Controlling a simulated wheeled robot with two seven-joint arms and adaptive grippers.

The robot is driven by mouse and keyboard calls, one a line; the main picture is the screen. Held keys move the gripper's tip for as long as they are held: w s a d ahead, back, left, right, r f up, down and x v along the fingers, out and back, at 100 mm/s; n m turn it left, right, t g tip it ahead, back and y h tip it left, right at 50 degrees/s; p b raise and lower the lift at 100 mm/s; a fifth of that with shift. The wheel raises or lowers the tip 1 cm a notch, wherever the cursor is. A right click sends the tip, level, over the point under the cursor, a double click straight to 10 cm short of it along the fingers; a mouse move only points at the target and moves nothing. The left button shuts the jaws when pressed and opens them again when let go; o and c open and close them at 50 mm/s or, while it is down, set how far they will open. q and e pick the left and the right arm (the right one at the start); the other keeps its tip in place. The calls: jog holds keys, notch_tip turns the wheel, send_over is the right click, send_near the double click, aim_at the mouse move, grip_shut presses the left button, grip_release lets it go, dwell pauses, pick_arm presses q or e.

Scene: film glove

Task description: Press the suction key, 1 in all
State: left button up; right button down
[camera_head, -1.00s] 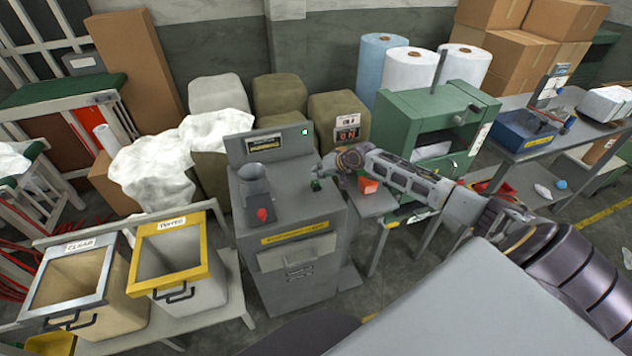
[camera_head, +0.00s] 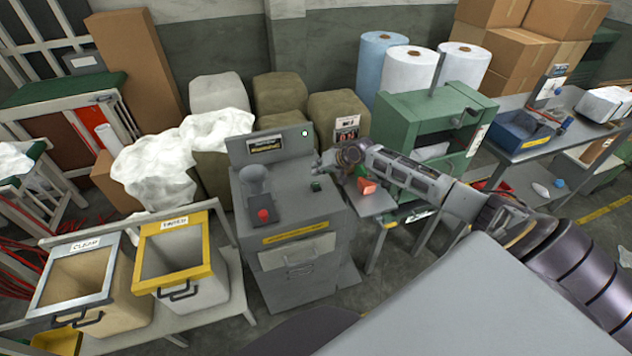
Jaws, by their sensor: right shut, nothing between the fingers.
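A grey machine (camera_head: 285,268) stands in the middle of the view. On its top are a small green key (camera_head: 316,186), a red knob (camera_head: 263,215) and a grey cup-like fitting (camera_head: 254,180). I cannot read which of these is labelled suction. A green lamp (camera_head: 304,133) glows on the machine's back panel, beside a small display (camera_head: 265,144). My right gripper (camera_head: 319,166) is shut and empty, just above and behind the green key, apart from it. My left gripper is out of view.
A clear-labelled bin (camera_head: 75,272) and a yellow-rimmed bin (camera_head: 172,255) stand on a bench at left. A green cabinet (camera_head: 405,135) stands right of the machine. A small table (camera_head: 372,206) with a red-orange item (camera_head: 366,187) lies under my right arm.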

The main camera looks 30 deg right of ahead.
jog(key=shift+r+p, duration=0.9)
jog(key=shift+r, duration=0.3)
